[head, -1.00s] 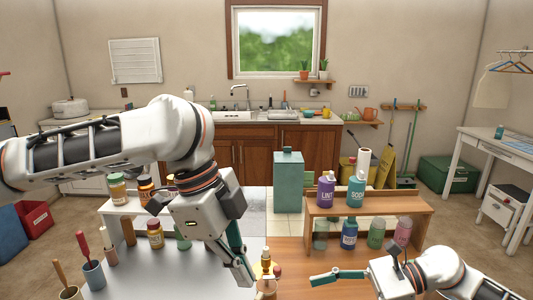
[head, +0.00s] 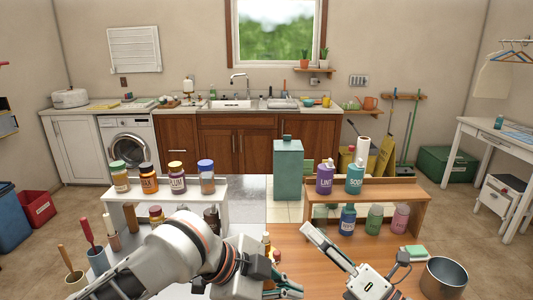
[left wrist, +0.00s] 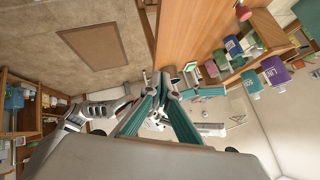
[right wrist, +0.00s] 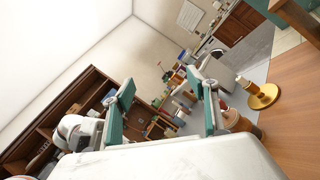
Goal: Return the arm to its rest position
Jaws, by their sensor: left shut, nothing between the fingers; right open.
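My left gripper (head: 285,290) is low at the bottom edge of the head view, mostly hidden behind my left arm. In the left wrist view its green fingers (left wrist: 165,88) are together with nothing held. My right gripper (head: 352,246) is over the wooden part of the table, to the right of the left one, pointing up. In the right wrist view its two fingers (right wrist: 162,92) stand wide apart with nothing between them.
A white shelf (head: 120,197) with several bottles is at the left and a wooden shelf (head: 425,198) with bottles at the right. A teal canister (head: 288,170) stands between them. A metal pot (head: 444,280) and a green sponge (head: 415,251) sit at the right.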

